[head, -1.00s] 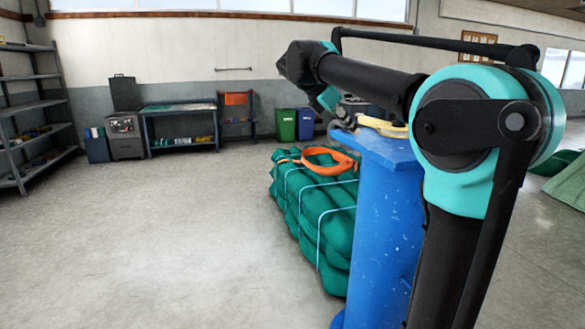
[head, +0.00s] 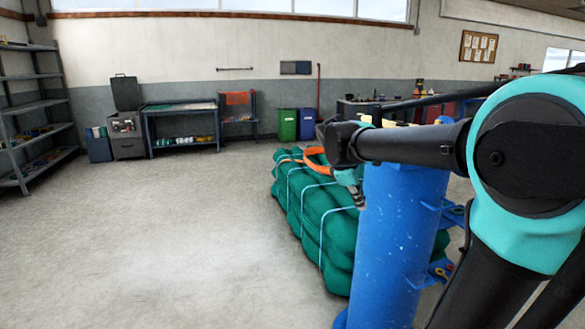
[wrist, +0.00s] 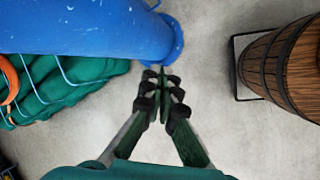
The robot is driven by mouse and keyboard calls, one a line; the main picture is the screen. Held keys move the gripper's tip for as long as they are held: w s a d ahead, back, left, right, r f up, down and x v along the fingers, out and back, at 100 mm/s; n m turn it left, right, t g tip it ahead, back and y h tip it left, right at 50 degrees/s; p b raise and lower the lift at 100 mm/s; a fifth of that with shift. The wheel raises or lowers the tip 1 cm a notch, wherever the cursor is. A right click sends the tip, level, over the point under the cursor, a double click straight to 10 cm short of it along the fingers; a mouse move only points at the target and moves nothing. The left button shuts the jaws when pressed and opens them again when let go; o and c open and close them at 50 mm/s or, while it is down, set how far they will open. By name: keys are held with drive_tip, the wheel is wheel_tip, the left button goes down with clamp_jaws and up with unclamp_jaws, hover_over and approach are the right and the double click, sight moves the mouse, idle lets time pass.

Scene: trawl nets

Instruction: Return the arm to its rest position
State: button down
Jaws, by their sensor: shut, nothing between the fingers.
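My arm crosses the right side of the head view, in front of the blue post. My gripper (head: 360,204) hangs from the wrist at the post's left side, pointing down and small in that view. In the wrist view my gripper (wrist: 162,80) has its dark fingertips together with nothing between them. The fingers are over bare floor, close to the blue post's flared end in the picture. The blue post (head: 396,240) stands upright and also shows in the wrist view (wrist: 90,25). The arm hides most of its top.
A strapped green net bundle (head: 325,215) with an orange sling (head: 316,158) lies left of the post. A wooden barrel (wrist: 270,62) stands at the right in the wrist view. Shelves (head: 35,115) and a workbench (head: 180,110) are far back. The left floor is clear.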

drive_tip(key=s+f+m+y, duration=0.2)
drive_tip(key=s+f+m, duration=0.4)
drive_tip(key=s+f, duration=0.3)
drive_tip(key=s+f+m+t+y, duration=0.1)
drive_tip(key=s+f+m, duration=0.6)
drive_tip(key=f, duration=0.7)
drive_tip(key=shift+s+a+f+t+y, duration=0.25)
drive_tip(key=shift+s+a+y, duration=0.2)
drive_tip(key=shift+s+y, duration=0.5)
